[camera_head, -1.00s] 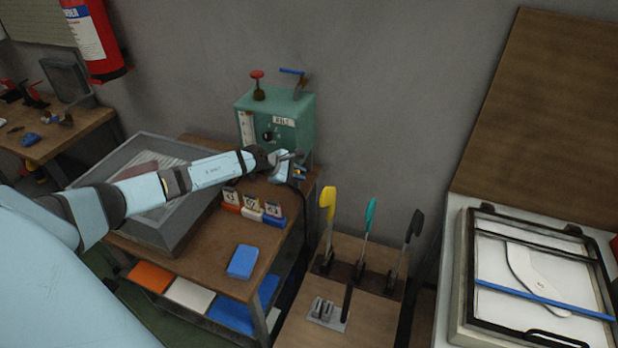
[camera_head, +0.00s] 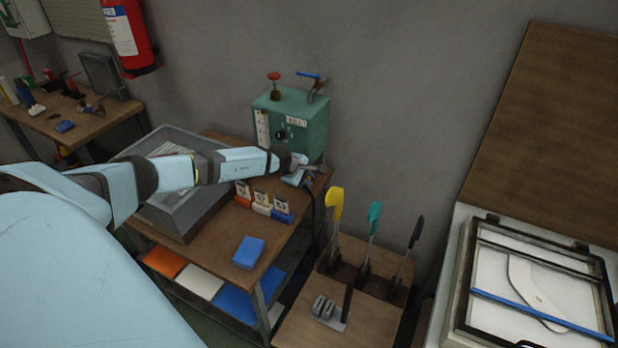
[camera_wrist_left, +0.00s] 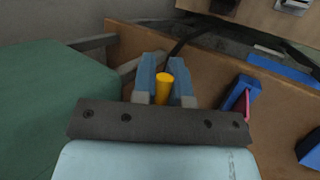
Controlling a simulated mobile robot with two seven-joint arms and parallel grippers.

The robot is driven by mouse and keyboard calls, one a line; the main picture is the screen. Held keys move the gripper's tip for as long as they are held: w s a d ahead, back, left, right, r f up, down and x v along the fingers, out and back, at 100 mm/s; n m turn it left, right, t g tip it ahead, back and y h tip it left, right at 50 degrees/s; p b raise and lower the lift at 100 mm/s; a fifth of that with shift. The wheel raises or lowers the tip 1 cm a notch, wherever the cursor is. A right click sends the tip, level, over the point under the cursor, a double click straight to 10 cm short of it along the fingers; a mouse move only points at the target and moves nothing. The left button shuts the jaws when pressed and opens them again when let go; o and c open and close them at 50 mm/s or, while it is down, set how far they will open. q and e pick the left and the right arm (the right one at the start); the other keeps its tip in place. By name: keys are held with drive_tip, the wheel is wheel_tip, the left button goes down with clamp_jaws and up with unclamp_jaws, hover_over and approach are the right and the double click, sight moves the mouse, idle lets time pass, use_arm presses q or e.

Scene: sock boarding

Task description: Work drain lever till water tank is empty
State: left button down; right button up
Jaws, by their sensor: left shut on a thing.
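The green water tank (camera_head: 291,118) stands on the wooden bench against the wall. It has a white gauge strip, a black dial and a small counter plate on its front, and a red knob and a blue-handled valve on top. My left gripper (camera_head: 301,178) is low at the tank's front right. In the left wrist view its two blue-grey fingers are shut on a yellow cylindrical handle (camera_wrist_left: 164,88), which looks like the drain lever's grip. The tank's green side (camera_wrist_left: 50,105) fills the left of that view. The lever's pivot is hidden. My right gripper is out of view.
Small orange, white and blue holders (camera_head: 262,207) and a blue block (camera_head: 249,252) stand on the bench. A grey bin (camera_head: 150,205) is under my left arm. Yellow, teal and black upright levers (camera_head: 372,235) stand on a lower table to the right.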

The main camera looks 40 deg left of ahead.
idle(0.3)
use_arm(q)
drive_tip(key=c, duration=1.1)
unclamp_jaws()
drive_tip(key=shift+c, duration=0.2)
drive_tip(key=b+v, duration=0.1)
drive_tip(key=v, duration=1.2)
drive_tip(key=shift+s+r, duration=0.3)
